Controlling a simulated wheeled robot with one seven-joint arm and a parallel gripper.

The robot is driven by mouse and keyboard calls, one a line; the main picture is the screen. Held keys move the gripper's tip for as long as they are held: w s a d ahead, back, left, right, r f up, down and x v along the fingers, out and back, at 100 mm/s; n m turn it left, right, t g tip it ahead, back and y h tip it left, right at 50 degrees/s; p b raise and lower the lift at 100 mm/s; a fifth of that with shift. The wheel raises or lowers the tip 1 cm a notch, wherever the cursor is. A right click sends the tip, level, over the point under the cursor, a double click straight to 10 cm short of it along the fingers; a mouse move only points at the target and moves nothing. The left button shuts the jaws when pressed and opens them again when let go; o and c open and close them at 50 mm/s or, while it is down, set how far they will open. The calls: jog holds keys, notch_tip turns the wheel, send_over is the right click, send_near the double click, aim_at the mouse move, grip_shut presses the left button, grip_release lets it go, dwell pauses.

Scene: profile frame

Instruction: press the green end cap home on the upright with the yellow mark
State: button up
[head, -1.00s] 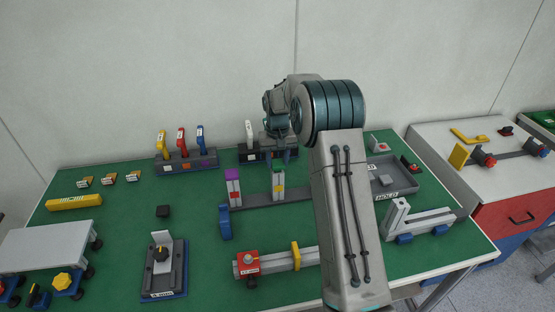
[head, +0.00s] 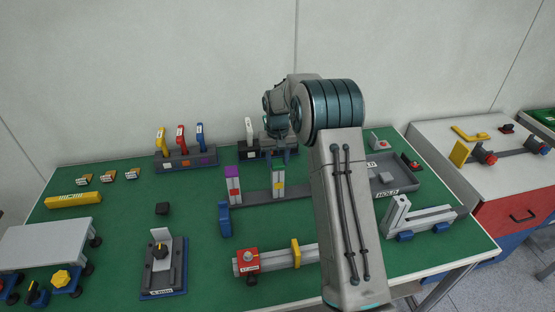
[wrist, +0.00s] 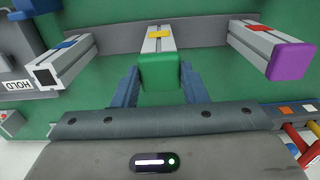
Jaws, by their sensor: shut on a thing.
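The upright with the yellow mark (wrist: 160,36) stands in the middle of the wrist view, and it also shows in the head view (head: 279,189). The green end cap (wrist: 158,73) is in line with its top end and hides that end. My gripper (wrist: 160,70) is shut on the green cap, with one blue finger on each side. In the head view my gripper (head: 278,157) is right above this upright. I cannot tell whether any gap is left between cap and upright.
A purple-capped upright (wrist: 291,60) with a red mark stands to the right in the wrist view. A bare-ended upright (wrist: 62,62) with a blue mark stands to the left. A grey HOLD tray (head: 395,181) and a handle rack (head: 187,162) are nearby.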

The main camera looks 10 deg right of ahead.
aim_at(278, 163)
jog(key=o, duration=1)
notch_tip(278, 163, up, 14)
jog(key=b, duration=0.1)
jog(key=shift+b, duration=0.4)
jog(key=shift+s, duration=0.1)
